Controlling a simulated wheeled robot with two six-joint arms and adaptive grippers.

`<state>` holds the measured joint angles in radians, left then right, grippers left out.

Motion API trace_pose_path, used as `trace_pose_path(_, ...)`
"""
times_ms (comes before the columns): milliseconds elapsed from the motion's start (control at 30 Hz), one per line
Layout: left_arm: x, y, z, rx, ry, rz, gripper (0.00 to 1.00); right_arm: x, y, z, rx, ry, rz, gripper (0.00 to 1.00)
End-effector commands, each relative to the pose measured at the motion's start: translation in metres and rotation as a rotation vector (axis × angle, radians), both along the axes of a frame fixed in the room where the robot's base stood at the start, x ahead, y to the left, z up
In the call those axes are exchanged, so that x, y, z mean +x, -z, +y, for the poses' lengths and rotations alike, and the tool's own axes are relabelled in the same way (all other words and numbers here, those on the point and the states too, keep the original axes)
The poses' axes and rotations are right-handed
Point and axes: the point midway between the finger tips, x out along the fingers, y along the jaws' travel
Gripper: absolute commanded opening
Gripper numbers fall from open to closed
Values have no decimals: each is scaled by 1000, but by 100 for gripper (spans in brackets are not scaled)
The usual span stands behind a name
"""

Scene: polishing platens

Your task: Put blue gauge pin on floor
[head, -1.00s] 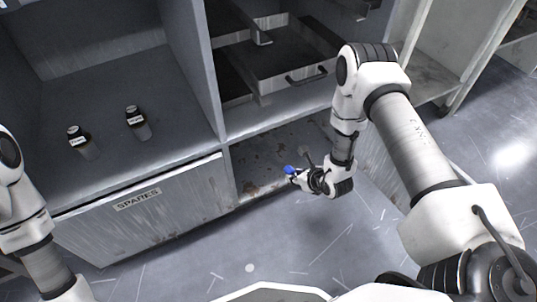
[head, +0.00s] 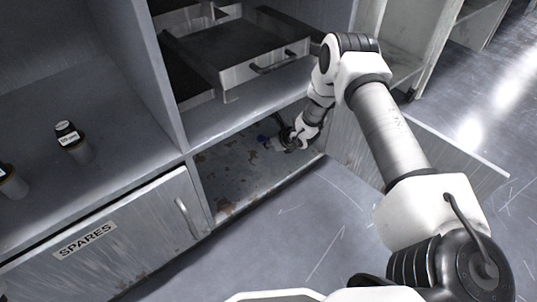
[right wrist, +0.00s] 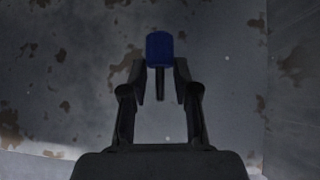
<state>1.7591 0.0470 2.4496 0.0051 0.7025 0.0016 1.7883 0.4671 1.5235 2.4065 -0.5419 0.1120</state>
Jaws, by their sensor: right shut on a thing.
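The blue gauge pin (head: 263,139) shows as a small blue spot at the tip of my right gripper (head: 272,142) in the head view. In the right wrist view the pin (right wrist: 159,48) has a blue head and a thin dark shank between the fingers of the right gripper (right wrist: 162,82), which is shut on it. Gripper and pin are inside the low, open compartment of the cabinet, over its rust-spotted bottom (head: 225,178). I cannot tell whether the pin touches that surface. The grey room floor (head: 300,225) lies in front. My left gripper is out of view.
A cabinet door marked SPARES (head: 105,245) is at the left. Dark-capped bottles (head: 75,142) stand on the shelf above it. A drawer with a handle (head: 280,62) is above the low compartment. An open door panel (head: 430,150) stands right of my arm.

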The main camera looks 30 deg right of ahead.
Motion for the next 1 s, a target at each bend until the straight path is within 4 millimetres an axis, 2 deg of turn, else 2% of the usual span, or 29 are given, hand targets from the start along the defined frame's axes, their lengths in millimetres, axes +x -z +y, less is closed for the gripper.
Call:
trace_pose_path(33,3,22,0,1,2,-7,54,-3,27,2,1,-2,8,0)
trace_pose_path(100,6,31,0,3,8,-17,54,-3,36,2,1,-2,7,0)
trace_pose_path(333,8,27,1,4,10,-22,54,-3,33,2,1,-2,7,0)
trace_pose_path(500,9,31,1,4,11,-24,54,-3,38,2,2,-3,7,0)
trace_pose_path(533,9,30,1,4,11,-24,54,-3,37,2,2,-3,7,37)
trace_pose_path(600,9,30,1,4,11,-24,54,-3,36,2,2,-3,7,55)
trace_pose_path(867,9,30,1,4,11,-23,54,-3,36,3,2,-3,7,55)
trace_pose_path(1000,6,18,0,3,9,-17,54,-8,23,1,3,-1,9,55)
